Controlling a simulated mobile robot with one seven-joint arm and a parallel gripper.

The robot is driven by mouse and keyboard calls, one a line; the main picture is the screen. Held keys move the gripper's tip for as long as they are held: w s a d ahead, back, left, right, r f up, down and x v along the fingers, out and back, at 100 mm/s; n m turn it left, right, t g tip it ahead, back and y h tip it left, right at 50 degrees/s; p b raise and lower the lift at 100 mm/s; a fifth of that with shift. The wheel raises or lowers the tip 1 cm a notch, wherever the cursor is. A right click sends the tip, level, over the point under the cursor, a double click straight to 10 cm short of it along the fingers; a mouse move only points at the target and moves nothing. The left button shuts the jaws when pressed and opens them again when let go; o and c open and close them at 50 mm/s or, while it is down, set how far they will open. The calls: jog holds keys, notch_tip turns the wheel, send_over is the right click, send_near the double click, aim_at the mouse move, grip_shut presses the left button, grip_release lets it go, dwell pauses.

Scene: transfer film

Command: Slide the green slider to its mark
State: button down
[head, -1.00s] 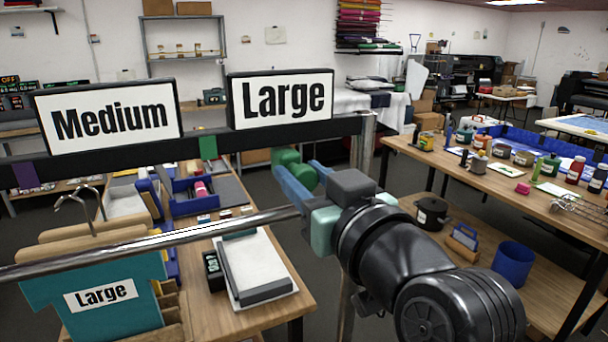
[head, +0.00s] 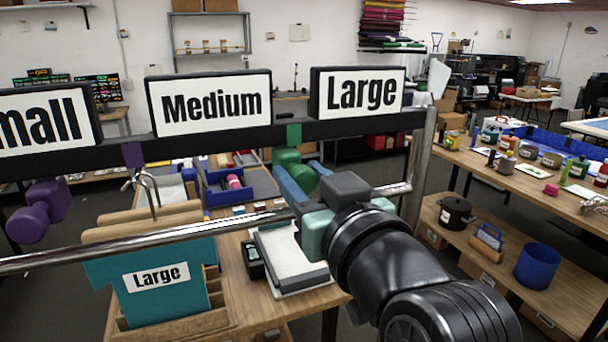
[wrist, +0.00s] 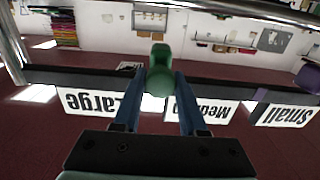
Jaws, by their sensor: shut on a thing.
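The green slider (head: 288,158) is a knobbed green piece. In the head view it shows just below the black rail, almost straight under the green mark (head: 294,135) on that rail. My gripper (head: 304,176) has its blue fingers on either side of the slider and is shut on it. In the wrist view the slider (wrist: 160,72) sits between the fingertips of my gripper (wrist: 160,85) and covers part of the rail behind. I cannot make out the green mark there.
The black rail (head: 350,125) carries the Small, Medium and Large signs. A purple slider (head: 45,205) hangs left of a purple mark (head: 133,155). A chrome rod (head: 140,241) crosses in front. A teal shirt marked Large (head: 155,285) stands below it.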

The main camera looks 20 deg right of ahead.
jog(key=shift+d, duration=0.35)
jog(key=c, duration=0.9)
grip_release()
jog(key=shift+d, duration=0.25)
jog(key=shift+o, duration=2.1)
jog(key=shift+a, duration=0.2)
jog(key=shift+d, duration=0.1)
jog(key=s+b, duration=1)
jog(key=s, duration=0.3)
jog(key=shift+d, duration=0.15)
jog(key=shift+w, duration=0.1)
